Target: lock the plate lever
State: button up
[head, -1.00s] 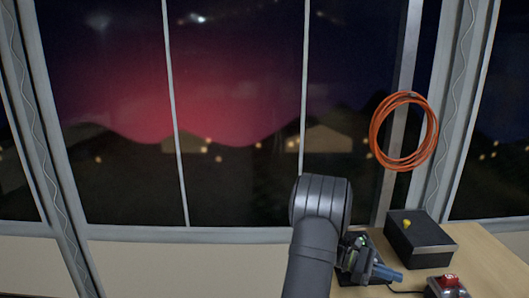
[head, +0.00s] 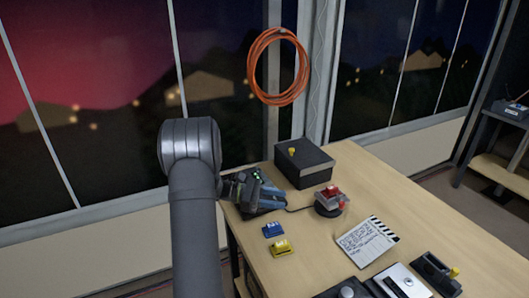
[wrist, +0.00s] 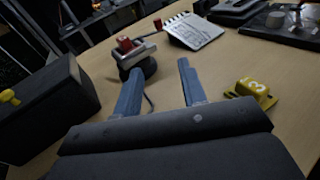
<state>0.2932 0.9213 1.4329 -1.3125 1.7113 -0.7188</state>
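A round black mount with a grey plate (head: 328,200) and a red block on top stands on the wooden table. In the wrist view the mount (wrist: 138,64) lies beyond my fingertips. A small red tip (wrist: 157,24) sticks out on its far right side, and looks like a lever end. How far the lever is turned cannot be told. My gripper (head: 276,197) is left of the mount, low over the table. In the wrist view its blue fingers (wrist: 158,68) are apart with nothing between them.
A black box (head: 305,166) with a yellow knob stands behind the mount. A blue block (head: 273,229) and a yellow block (head: 282,247) lie in front. A clapperboard (head: 367,241) lies to the right. Black and grey devices (head: 400,285) line the front edge.

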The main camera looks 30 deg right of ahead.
jog(key=s+d+r+m+y, duration=0.2)
jog(key=s+d+m+y, duration=0.2)
jog(key=s+m, duration=0.15)
jog(key=m+t+y, duration=0.6)
jog(key=m+t, duration=0.4)
jog(key=m, duration=1)
send_near(342, 203)
jog(key=x, duration=0.8)
jog(key=shift+d+f, duration=0.2)
jog(key=shift+f, duration=0.15)
jog(key=shift+c, duration=0.2)
grip_shut()
